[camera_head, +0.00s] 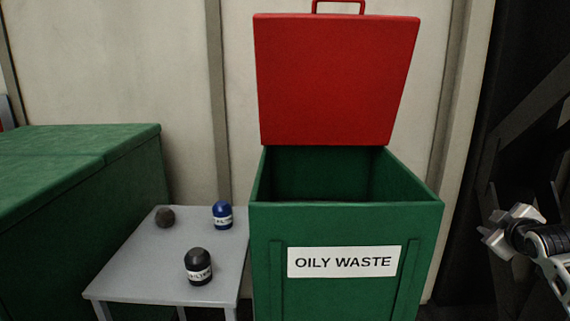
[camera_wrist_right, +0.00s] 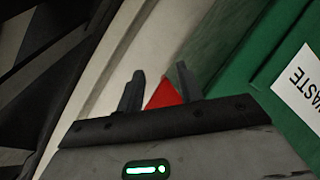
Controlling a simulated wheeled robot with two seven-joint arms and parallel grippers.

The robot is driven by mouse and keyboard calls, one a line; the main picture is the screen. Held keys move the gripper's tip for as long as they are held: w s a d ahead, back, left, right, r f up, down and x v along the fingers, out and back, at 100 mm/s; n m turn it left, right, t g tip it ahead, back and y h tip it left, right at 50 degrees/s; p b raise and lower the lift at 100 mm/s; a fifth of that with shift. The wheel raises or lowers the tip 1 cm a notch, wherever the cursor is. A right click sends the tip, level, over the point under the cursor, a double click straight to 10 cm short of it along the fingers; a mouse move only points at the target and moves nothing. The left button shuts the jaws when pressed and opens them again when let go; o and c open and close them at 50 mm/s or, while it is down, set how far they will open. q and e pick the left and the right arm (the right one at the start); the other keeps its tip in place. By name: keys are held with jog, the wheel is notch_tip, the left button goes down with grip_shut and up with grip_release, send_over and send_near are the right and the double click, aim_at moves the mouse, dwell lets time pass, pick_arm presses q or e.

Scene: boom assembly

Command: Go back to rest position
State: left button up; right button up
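My right gripper (camera_head: 492,228) is at the right edge of the head view, to the right of the green waste bin and apart from it. In the right wrist view its two fingers (camera_wrist_right: 158,82) stand apart, with a red patch like the lid's colour showing behind the gap. I see nothing held between them. My left gripper is not in view.
The green bin (camera_head: 345,222) labelled "OILY WASTE" stands with its red lid (camera_head: 335,80) raised. A green box (camera_head: 80,185) is at left.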

notch_tip(320, 180, up, 6)
jog(key=d+m+t+h, duration=0.2)
jog(key=m+t, duration=0.1)
jog(key=m, duration=0.1)
jog(key=s+a+f+n+g+y, duration=0.15)
jog(key=s+a+f, duration=0.25)
jog(key=a+f, duration=0.4)
jog(key=s+a+f+g+y, duration=0.1)
jog(key=s+a+f+y, duration=0.1)
jog(key=s+a+f, duration=0.45)
jog(key=s+a+f+g+y, duration=0.1)
jog(key=s+a+f+y, duration=0.15)
jog(key=a+f, duration=0.7)
jog(key=s+a+f+y, duration=0.1)
jog(key=s+a+f, duration=0.1)
jog(key=s+a, duration=0.2)
jog(key=s+a+f+m+g, duration=0.1)
jog(key=s+a, duration=0.3)
jog(key=s, duration=0.5)
jog(key=s+a+f+m+g+y, duration=0.1)
jog(key=s+a+f, duration=0.2)
jog(key=s, duration=0.4)
jog(key=shift+s+a+f+y, duration=0.3)
jog(key=shift+a+f, duration=0.1)
jog(key=shift+a, duration=0.25)
